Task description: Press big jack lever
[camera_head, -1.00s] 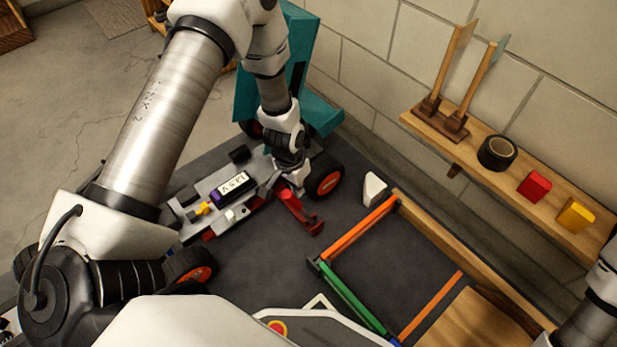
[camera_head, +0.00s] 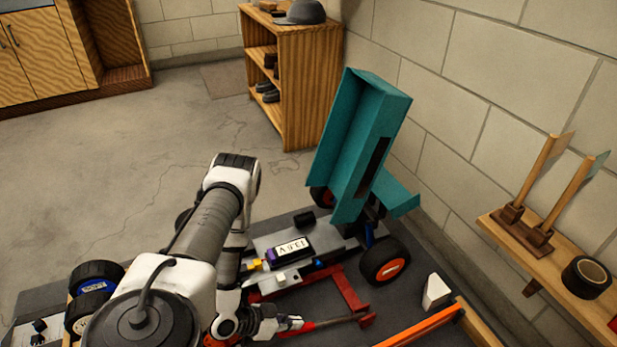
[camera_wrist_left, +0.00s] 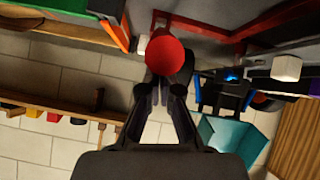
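The big jack (camera_head: 350,290) is a red frame on the dark work table, beside the car chassis. Its red lever (camera_head: 335,321) extends left to my left gripper (camera_head: 290,323), low in the head view. In the left wrist view, the lever's round red end (camera_wrist_left: 165,62) lies between the fingers of my left gripper (camera_wrist_left: 165,80), which look closed around it. The red ball partly covers the fingertips, so the exact contact is hidden. My right gripper is out of view.
The RC car chassis (camera_head: 285,238) has its teal body part (camera_head: 355,150) standing raised behind it. A black wheel (camera_head: 385,261) is close to the jack. A white block (camera_head: 436,291) and an orange bar (camera_head: 420,328) lie to the right. A wall shelf (camera_head: 545,255) holds tools and tape.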

